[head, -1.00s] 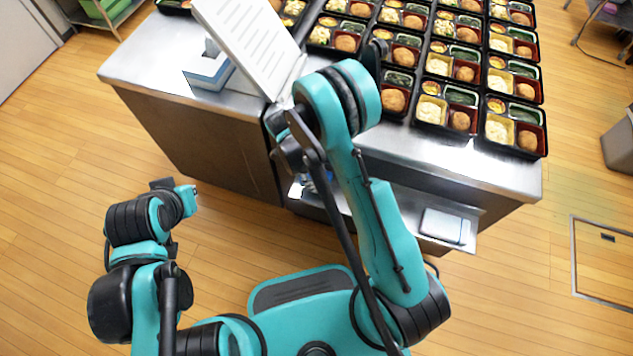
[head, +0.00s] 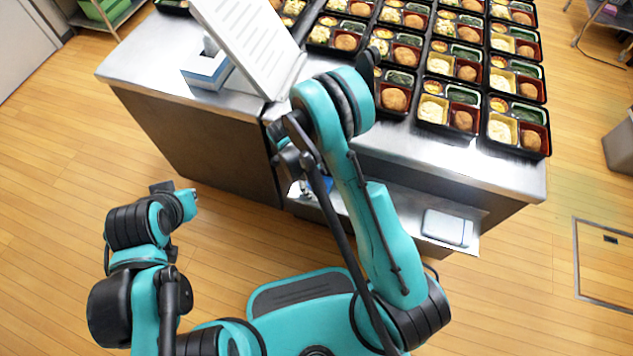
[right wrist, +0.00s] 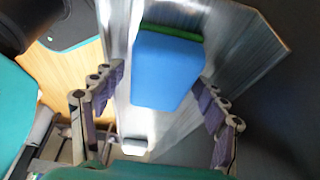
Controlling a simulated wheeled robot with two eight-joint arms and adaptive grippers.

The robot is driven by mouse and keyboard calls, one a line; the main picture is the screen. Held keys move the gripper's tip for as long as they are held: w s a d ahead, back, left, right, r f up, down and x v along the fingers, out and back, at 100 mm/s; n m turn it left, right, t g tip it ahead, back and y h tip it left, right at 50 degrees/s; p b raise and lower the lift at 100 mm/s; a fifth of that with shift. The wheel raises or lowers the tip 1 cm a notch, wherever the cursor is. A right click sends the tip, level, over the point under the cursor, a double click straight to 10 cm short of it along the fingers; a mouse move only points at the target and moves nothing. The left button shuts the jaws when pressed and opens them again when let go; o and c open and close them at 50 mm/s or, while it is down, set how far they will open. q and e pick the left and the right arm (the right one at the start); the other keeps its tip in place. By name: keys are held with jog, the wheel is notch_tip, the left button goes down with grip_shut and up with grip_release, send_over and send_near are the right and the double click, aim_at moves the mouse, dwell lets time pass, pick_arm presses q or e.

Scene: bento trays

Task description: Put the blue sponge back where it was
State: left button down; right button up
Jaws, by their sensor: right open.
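The blue sponge (right wrist: 166,72), with a green layer along its far edge, shows in the right wrist view on a bare metal surface. My right gripper (right wrist: 161,80) is open, with one finger on each side of the sponge; whether they touch it cannot be told. In the head view, only a small blue patch of the sponge (head: 326,184) shows beside my right arm, over the lower metal shelf (head: 400,222). My right arm hides most of that spot. My left arm is folded at the left, away from the counter, and its fingers are not visible.
The steel counter (head: 150,60) above the shelf holds rows of bento trays (head: 448,128), a tissue box (head: 208,68) and a tilted white panel (head: 245,38). A white flat item (head: 447,228) lies at the shelf's right. The floor at the left is clear.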

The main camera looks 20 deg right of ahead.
aim_at(308, 179)
jog(key=shift+r, duration=0.4)
jog(key=p+v, duration=0.3)
jog(key=v, duration=0.4)
